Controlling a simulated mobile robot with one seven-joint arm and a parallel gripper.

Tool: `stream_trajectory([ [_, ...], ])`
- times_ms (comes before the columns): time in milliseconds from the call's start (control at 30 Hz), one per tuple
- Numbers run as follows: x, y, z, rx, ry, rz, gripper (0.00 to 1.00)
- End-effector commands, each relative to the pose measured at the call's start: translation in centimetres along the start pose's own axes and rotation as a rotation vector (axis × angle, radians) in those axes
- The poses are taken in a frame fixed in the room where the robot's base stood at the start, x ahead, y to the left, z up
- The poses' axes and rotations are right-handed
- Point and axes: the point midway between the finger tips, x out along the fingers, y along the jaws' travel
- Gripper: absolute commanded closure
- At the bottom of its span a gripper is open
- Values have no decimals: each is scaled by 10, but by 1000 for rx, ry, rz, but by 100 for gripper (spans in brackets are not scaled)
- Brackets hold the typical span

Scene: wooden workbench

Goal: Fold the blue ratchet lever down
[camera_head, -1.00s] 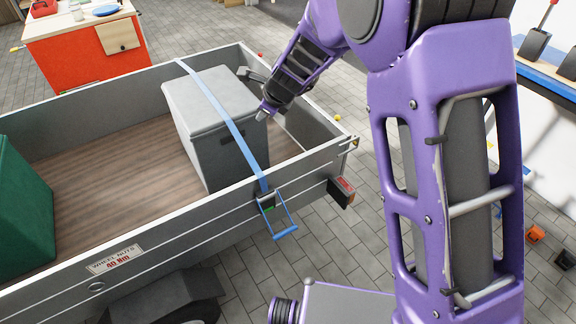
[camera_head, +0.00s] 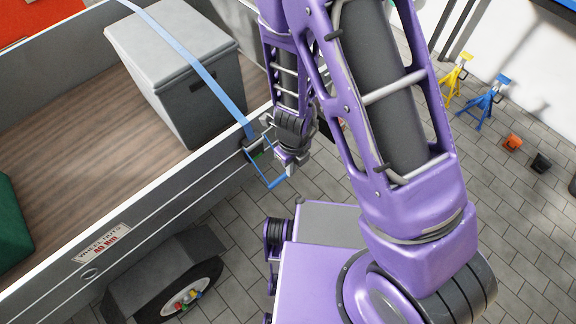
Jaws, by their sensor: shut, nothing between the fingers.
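The blue ratchet lever (camera_head: 275,183) is a U-shaped handle sticking out and down from the outer face of the trailer's side wall. Its ratchet body (camera_head: 252,147) sits at the wall's top edge, partly hidden by my arm. The blue strap (camera_head: 190,62) runs from it over a grey box (camera_head: 172,75) in the trailer. My gripper (camera_head: 288,170) points down beside the lever, at the right of its outer end, with the fingers closed and empty. I cannot tell whether the fingers touch the lever.
The grey trailer (camera_head: 150,222) has a wood floor, a wheel (camera_head: 190,290) below and a green box (camera_head: 12,225) at left. Yellow (camera_head: 458,75) and blue (camera_head: 485,100) stands are on the paved floor at upper right. Paving below the lever is clear.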

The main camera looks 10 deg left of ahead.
Motion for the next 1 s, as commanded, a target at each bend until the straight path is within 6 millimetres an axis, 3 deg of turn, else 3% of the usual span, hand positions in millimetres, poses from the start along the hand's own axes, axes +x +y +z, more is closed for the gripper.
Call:
stream_trajectory([
  [33,18,-1,-1,3,2,1,100],
  [100,34,-1,-1,2,2,2,100],
  [333,81,0,0,1,0,2,100],
  [600,100,0,25,-4,-2,0,100],
  [1000,103,0,30,-2,-2,0,100],
])
